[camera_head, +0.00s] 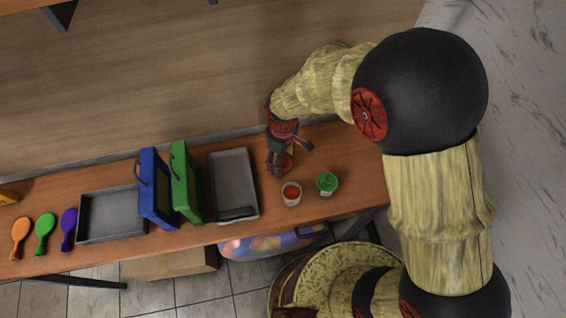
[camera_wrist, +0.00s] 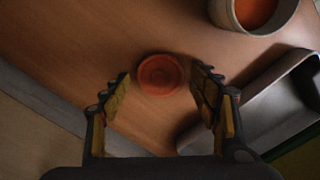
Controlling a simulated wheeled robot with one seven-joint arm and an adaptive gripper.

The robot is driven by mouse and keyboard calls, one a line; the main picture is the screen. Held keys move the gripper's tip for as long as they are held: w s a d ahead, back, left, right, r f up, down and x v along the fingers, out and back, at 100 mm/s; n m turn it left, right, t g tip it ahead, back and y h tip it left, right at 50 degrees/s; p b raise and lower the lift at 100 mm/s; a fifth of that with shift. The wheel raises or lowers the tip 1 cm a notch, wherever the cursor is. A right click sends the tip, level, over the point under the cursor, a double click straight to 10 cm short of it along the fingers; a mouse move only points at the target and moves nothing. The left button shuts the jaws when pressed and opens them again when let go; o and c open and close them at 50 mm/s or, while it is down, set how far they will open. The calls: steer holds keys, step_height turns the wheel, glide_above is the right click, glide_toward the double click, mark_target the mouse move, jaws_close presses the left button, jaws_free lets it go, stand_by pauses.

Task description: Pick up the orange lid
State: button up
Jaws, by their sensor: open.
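The orange lid (camera_wrist: 160,75) is a small round disc lying flat on the wooden table. In the wrist view it sits just beyond and between the fingertips of my gripper (camera_wrist: 160,84). My gripper is open and holds nothing. In the head view my gripper (camera_head: 289,160) points down over the table, and the lid (camera_head: 287,163) shows partly behind its fingers. An open white jar with orange contents (camera_head: 291,194) stands near the lid; it also shows at the top right of the wrist view (camera_wrist: 228,14).
A green-lidded jar (camera_head: 327,183) stands right of the open jar. A grey tray (camera_head: 233,182) lies left of my gripper. Further left are green (camera_head: 186,182) and blue (camera_head: 158,189) frames, another tray (camera_head: 111,238) and several coloured paddles. The wall runs close behind the table.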

steer(key=shift+c, duration=0.8)
steer(key=c, duration=0.4)
steer(key=shift+c, duration=0.2)
